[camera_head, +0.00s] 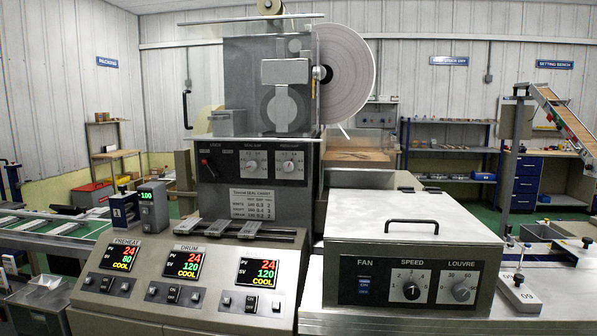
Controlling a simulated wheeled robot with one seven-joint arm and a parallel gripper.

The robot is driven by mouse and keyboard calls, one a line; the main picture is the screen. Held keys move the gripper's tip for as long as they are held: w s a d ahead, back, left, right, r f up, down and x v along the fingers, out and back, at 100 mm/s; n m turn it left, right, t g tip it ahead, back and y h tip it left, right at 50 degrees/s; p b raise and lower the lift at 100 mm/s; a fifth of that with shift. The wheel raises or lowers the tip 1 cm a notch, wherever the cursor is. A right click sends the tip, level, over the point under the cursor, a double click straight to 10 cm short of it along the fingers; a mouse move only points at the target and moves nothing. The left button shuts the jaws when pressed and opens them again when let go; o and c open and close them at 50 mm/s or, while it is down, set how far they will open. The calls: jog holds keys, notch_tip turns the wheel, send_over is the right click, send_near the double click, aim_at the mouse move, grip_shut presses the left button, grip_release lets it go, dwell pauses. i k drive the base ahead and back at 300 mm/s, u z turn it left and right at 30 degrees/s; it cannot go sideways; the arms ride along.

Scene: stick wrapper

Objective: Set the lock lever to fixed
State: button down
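The lock lever (205,163) is a small lever with a red tip on the dark panel at the front of the wrapping machine (266,90). It sits under the word LOCK, left of two round white dials. The lever appears tilted, with its red tip toward the upper left. The position marks around it are too small to read. My gripper is not in view.
A control desk (185,290) with three lit displays stands below the panel. A grey box (408,225) with a black handle and FAN, SPEED and LOUVRE controls stands at right. A large white reel (345,75) is on the machine's upper right.

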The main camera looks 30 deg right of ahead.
aim_at(216, 177)
jog(key=u, duration=1.25)
jog(key=i, duration=1.6)
jog(key=z, duration=0.5)
